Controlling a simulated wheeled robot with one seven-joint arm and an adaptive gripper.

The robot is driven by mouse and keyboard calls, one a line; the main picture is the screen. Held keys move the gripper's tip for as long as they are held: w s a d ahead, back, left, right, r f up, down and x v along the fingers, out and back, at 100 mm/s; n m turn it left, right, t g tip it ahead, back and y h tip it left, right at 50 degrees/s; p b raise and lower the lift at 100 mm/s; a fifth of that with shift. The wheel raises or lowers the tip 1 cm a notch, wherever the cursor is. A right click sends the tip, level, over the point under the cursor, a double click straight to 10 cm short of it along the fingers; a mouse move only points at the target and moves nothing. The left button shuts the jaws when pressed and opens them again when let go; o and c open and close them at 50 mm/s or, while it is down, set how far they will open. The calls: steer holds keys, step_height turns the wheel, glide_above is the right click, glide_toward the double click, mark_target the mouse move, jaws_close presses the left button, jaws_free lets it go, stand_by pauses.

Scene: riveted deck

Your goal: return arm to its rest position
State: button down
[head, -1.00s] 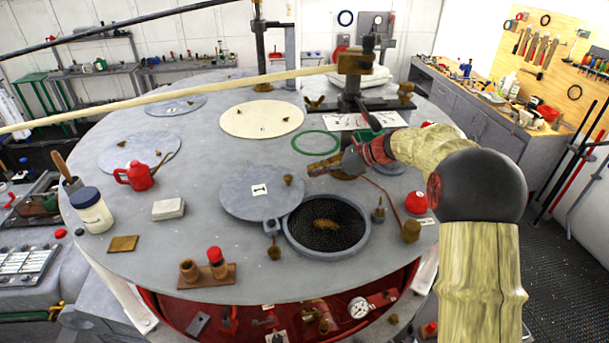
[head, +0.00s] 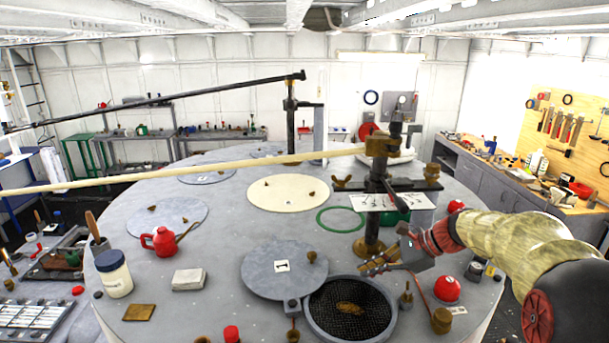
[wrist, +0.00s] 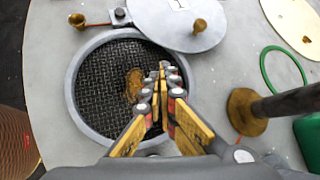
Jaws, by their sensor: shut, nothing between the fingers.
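My gripper (head: 380,264) is at the end of my arm, which reaches in from the right in the head view. It is above the round table, just behind the mesh-bottomed round opening (head: 320,318). In the wrist view my gripper (wrist: 163,70) has its fingers together and holds nothing. Below them, a brown lump (wrist: 133,85) lies on the dark mesh inside the grey ring (wrist: 72,100). The hinged lid (head: 270,272) with a numbered label lies open beside the opening.
A brass-footed post (head: 373,190) stands close to my gripper, with a long pale pole (head: 200,174) running left from it. A red ball-like knob (head: 446,289) and brass fittings (head: 441,320) are near the arm. A red oil can (head: 160,240) and a jar (head: 115,275) stand at left.

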steer(key=s+a+r+n+h, duration=0.2)
steer(key=s+n, duration=0.3)
steer(key=s, duration=0.4)
steer(key=s+a+r+n+h, duration=0.25)
steer(key=s+n, duration=0.25)
steer(key=s, duration=0.4)
steer(key=s+d+f+n+t+h, duration=0.1)
steer(key=s+n+h, duration=0.1)
steer(key=s+n, duration=0.45)
steer(key=s+d+f+n+h, duration=0.2)
steer(key=s+n, duration=0.1)
steer(key=s, duration=0.6)
step_height(320, 180, down, 29)
steer(key=b, duration=2.9)
steer(key=shift+w+a+f, duration=0.15)
steer(key=shift+f, duration=0.05)
